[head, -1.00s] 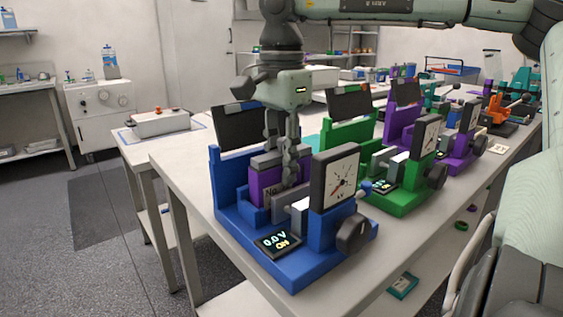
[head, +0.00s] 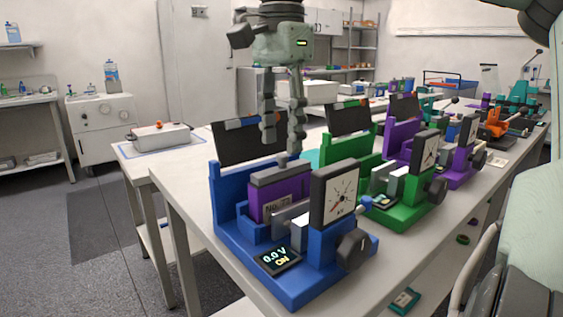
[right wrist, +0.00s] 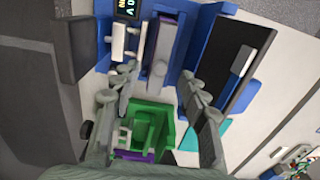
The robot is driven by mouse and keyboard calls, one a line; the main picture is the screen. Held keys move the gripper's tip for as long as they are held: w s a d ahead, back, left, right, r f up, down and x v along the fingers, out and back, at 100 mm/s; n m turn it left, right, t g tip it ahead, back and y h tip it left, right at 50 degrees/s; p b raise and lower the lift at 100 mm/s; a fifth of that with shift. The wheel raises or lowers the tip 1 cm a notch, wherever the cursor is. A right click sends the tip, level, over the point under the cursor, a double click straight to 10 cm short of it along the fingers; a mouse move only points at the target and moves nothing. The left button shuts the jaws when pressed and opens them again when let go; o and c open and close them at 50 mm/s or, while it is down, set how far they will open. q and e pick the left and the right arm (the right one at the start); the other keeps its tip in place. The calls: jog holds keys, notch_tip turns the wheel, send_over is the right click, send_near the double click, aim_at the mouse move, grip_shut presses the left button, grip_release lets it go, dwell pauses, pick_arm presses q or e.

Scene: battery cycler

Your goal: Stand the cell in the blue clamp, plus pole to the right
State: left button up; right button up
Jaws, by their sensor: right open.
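The cell (head: 284,198) is a purple block with a grey top and a label that seems to read "No. 73". It stands upright in the blue clamp (head: 228,222), in the cradle beside the grey jaw plate. Its poles cannot be made out. My right gripper (head: 282,143) is above and behind the cell, apart from it, open and empty. In the right wrist view the cell (right wrist: 160,50) shows as a grey and purple strip in the blue clamp (right wrist: 182,30), beyond the open fingers. My left gripper is not in view.
The clamp's display (head: 277,258) reads 0.0 V, with a dial (head: 337,196) and a dark knob (head: 352,250) at its front. A dark panel (head: 248,141) stands behind it. A green clamp (head: 405,208) and a purple clamp (head: 458,165) stand farther along the bench.

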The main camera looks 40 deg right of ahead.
jog(key=shift+r, duration=1.95)
